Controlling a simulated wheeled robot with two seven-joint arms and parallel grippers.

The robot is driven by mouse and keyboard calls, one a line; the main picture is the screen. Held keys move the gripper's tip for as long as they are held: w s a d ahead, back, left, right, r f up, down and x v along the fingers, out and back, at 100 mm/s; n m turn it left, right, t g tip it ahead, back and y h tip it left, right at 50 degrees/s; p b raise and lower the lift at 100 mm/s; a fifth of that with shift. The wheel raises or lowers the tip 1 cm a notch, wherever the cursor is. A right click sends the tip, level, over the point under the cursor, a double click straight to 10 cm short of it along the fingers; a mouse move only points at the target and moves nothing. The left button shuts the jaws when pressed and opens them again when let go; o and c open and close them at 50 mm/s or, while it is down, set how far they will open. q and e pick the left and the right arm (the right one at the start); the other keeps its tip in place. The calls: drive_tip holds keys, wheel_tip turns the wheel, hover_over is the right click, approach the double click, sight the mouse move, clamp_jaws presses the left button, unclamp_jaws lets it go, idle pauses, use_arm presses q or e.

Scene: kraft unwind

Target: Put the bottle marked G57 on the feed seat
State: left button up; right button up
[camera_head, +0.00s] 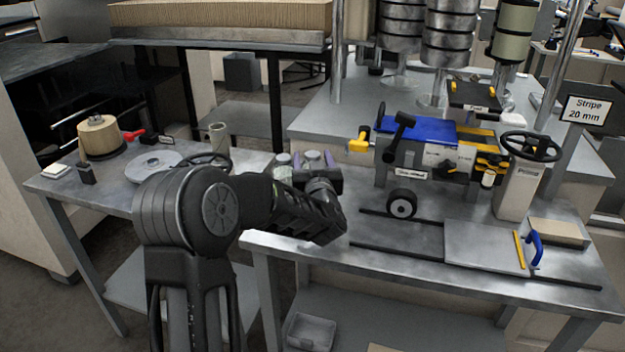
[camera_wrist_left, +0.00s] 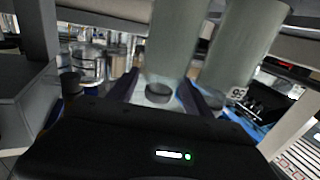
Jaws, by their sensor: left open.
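My left gripper (camera_head: 316,160) is open at the joint of the two benches, its purple-edged fingers on either side of a small grey bottle top (camera_head: 312,155). In the left wrist view its open fingers (camera_wrist_left: 165,92) flank a grey-green cylinder (camera_wrist_left: 174,40), apparently that bottle; contact cannot be told. A second bottle (camera_head: 284,160) stands just left of the gripper. It appears as the right cylinder (camera_wrist_left: 242,45) in the wrist view, with a partly legible label. I cannot read G57 for sure.
The blue and yellow machine (camera_head: 425,145) stands on the right bench, with a handwheel (camera_head: 530,147) beside it. A flat plate (camera_head: 485,248) and blue handle (camera_head: 535,248) lie in front. A cardboard roll (camera_head: 100,135) and grey disc (camera_head: 152,166) occupy the left bench.

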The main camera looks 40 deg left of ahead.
idle(0.3)
use_arm(q)
clamp_jaws()
idle(0.5)
idle(0.8)
